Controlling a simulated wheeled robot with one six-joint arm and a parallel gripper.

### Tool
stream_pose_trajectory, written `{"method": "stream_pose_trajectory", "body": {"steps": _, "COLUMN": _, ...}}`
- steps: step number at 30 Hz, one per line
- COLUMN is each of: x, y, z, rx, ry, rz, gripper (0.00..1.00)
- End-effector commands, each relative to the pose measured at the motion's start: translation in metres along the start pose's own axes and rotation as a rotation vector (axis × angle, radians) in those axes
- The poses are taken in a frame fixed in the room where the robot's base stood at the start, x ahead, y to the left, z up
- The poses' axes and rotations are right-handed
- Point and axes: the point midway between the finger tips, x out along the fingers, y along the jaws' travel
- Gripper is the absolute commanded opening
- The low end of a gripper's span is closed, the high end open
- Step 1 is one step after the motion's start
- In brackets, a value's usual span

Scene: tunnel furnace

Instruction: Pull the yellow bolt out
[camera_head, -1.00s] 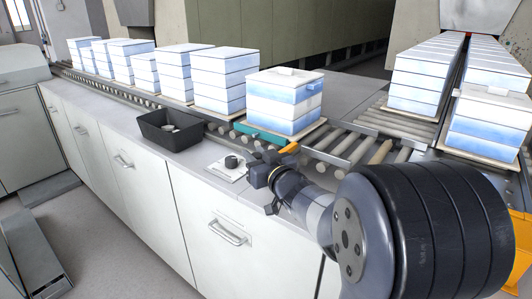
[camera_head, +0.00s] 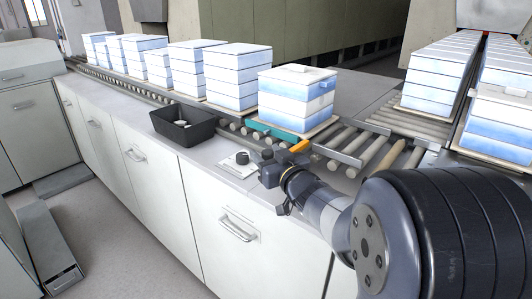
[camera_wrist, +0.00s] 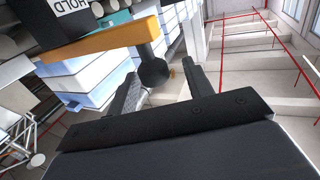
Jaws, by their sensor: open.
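The yellow bolt (camera_head: 300,146) shows beside the rollers in the head view, just beyond my gripper (camera_head: 280,166). In the wrist view the bolt is a yellow-orange bar (camera_wrist: 100,43) with a dark round knob (camera_wrist: 153,70) on a short stem near its right end. My gripper (camera_wrist: 163,73) is open, with one finger on each side of the knob. The knob lies between the fingertips. I cannot tell whether either finger touches it. A black plate marked HOLD (camera_wrist: 65,22) is beside the bar.
A blue-and-white stack (camera_head: 297,100) stands on a board at the rollers (camera_head: 345,143), with a teal bar (camera_head: 270,130) at its near side. A black bin (camera_head: 184,130) and a small panel with a black knob (camera_head: 240,158) are on the counter. More stacks (camera_head: 437,80) stand at right.

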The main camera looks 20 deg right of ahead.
Motion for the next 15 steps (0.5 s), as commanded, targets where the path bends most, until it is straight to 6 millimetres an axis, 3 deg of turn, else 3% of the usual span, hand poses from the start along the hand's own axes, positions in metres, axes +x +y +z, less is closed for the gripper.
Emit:
{"method": "stream_pose_trajectory", "body": {"steps": 9, "x": -0.061, "y": 0.001, "z": -0.002, "rx": -0.002, "ry": 0.001, "rz": 0.003, "gripper": 0.49}}
{"method": "stream_pose_trajectory", "body": {"steps": 15, "x": -0.090, "y": 0.000, "z": -0.001, "rx": -0.001, "ry": 0.001, "rz": 0.002, "gripper": 0.49}}
